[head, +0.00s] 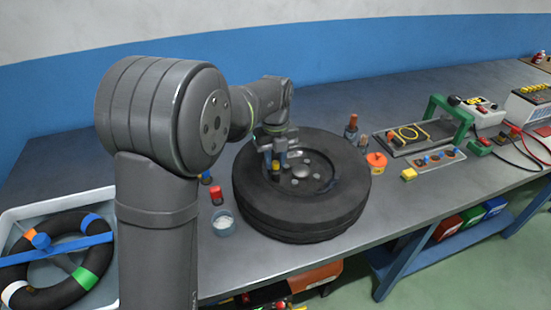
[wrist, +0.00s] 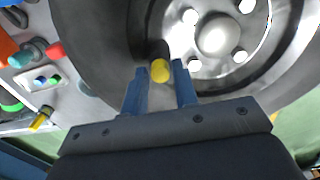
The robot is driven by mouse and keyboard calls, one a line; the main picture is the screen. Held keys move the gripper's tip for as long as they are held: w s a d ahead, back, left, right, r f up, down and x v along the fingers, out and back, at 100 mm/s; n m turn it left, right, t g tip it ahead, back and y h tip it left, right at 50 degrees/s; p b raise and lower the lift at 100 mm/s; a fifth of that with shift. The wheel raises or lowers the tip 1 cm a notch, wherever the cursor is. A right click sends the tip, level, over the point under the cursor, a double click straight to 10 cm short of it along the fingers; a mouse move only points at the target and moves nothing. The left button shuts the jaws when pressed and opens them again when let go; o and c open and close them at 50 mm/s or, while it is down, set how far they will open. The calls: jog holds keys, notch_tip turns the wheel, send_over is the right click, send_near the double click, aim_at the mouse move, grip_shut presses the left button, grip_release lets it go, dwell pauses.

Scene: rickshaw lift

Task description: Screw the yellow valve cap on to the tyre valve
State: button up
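The yellow valve cap (wrist: 160,70) sits between the fingertips of my gripper (wrist: 161,69) in the wrist view. The fingers stand apart, one on each side of it, with at most a thin gap; I cannot tell whether they press on it. A dark stem, apparently the tyre valve (wrist: 158,48), shows directly behind the cap, and I cannot tell whether the cap is seated on it. The black tyre (head: 345,200) lies flat on the bench around a grey hub (head: 302,172). In the head view my gripper (head: 276,160) points down over the left part of the wheel, with the cap (head: 276,166) between its fingers.
A red-topped bottle (head: 217,195) and a glass jar (head: 223,222) stand left of the tyre. A tray (head: 20,215) with a ring-shaped wheel is at far left. Bare bench lies in front right.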

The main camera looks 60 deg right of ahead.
jog(key=n, duration=0.9)
jog(key=shift+n, duration=0.4)
jog(key=n, duration=0.6)
jog(key=shift+n, duration=0.3)
jog(key=shift+c, duration=0.5)
jog(key=c, duration=0.4)
jog(key=shift+c, duration=0.2)
